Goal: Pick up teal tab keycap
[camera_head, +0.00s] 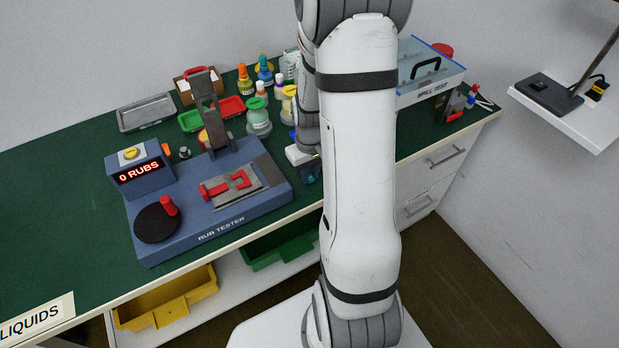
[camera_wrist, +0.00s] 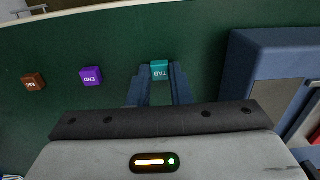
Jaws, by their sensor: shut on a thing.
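The teal tab keycap (camera_wrist: 159,70) is between the two fingertips of my gripper (camera_wrist: 159,76) in the wrist view. Its lettered face shows, with the letters upside down. The fingers are shut on it, one on each side. Green bench top shows around it; I cannot tell whether the keycap touches the bench.
A purple keycap (camera_wrist: 91,76) and a brown keycap (camera_wrist: 33,82) lie left of my gripper in the wrist view. The blue rub tester (camera_head: 215,205) stands on the green bench (camera_head: 50,190). Bottles and trays stand behind it. A clear-lidded box (camera_head: 425,75) is at the right.

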